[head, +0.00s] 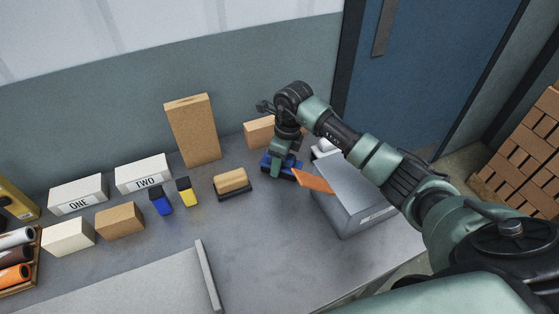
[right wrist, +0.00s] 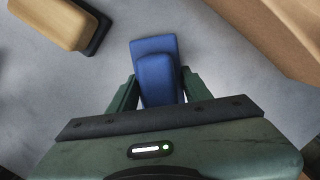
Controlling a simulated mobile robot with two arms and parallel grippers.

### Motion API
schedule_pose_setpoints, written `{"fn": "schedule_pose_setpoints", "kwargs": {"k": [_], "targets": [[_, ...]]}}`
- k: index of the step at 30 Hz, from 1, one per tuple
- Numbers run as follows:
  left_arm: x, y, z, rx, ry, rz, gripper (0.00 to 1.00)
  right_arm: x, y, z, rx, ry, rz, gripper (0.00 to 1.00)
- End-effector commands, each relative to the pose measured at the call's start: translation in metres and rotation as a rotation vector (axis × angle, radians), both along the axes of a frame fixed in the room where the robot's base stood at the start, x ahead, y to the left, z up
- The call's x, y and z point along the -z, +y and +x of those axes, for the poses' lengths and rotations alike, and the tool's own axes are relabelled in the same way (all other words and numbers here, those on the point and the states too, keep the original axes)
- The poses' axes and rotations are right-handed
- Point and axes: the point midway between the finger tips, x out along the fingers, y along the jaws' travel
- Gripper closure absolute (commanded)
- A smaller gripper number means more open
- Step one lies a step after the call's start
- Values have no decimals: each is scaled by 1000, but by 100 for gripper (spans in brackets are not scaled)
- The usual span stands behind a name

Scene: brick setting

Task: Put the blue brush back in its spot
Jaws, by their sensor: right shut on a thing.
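The blue brush (head: 266,166) is at the back right of the table in the head view, beside the grey box. It also shows in the right wrist view (right wrist: 155,47), lying between the two green fingers. My right gripper (head: 282,163) is shut on it from above and hides part of it. The right gripper fingers also show in the right wrist view (right wrist: 159,90). I cannot tell whether the brush touches the table. My left gripper is not in view.
A wooden block brush with a dark base (head: 232,181) lies left of my right gripper. A grey box (head: 348,205) with an orange flap (head: 315,181) stands to the right. A tall cardboard box (head: 193,130) stands behind. Boxes marked ONE (head: 78,194) and TWO (head: 143,174) are left.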

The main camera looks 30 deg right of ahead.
Motion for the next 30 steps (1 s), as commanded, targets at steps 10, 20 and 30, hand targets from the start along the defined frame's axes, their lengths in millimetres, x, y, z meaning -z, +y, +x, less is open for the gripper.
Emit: {"fn": "schedule_pose_setpoints", "kwargs": {"k": [10, 20, 30], "targets": [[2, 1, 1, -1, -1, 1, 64, 6, 0, 0, 0, -1, 0, 89], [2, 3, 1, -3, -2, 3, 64, 7, 0, 0, 0, -1, -1, 30], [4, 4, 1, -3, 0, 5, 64, -15, -3, 0, 1, -6, -2, 30]]}}
